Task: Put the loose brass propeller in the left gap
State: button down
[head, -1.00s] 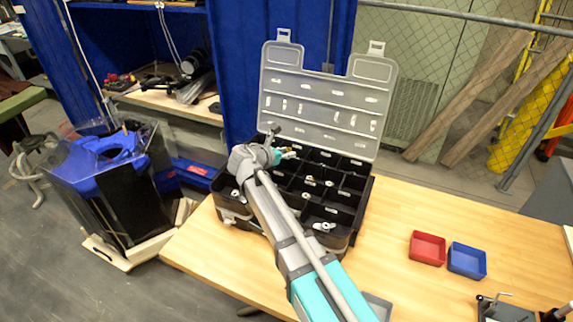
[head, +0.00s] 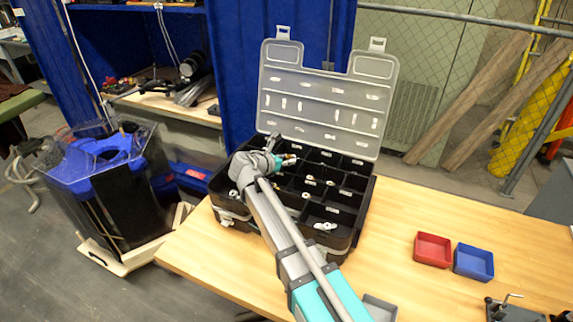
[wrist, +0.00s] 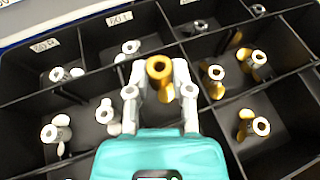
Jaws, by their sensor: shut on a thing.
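The brass propeller (wrist: 160,70) is held between the fingertips of my gripper (wrist: 159,92) in the wrist view, its hub facing the camera. My gripper is shut on it, above the black compartment case (wrist: 92,80). It hides most of the cells right under it, so I cannot tell which one is below or how high it hangs. In the head view my gripper (head: 287,161) is over the middle of the case (head: 345,232), and the propeller is too small to make out clearly. I cannot tell which cell is the left gap.
Silver propellers (wrist: 60,130) stand in cells to the left, and brass propellers (wrist: 252,125) in cells to the right. Thin dividers separate the cells. The clear lid (head: 318,95) stands open behind. A red tray (head: 432,250) and blue tray (head: 473,262) sit on the table at right.

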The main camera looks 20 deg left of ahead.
jog(key=shift+f+b, duration=0.55)
jog(key=shift+f, duration=0.1)
dwell(0.3)
jog(key=c, duration=0.5)
grip_release()
jog(key=shift+r, duration=0.2)
jog(key=shift+r+p, duration=0.7)
jog(key=shift+p, duration=0.15)
jog(key=p+v, duration=0.4)
jog(key=v, duration=0.8)
jog(key=shift+f, duration=0.2)
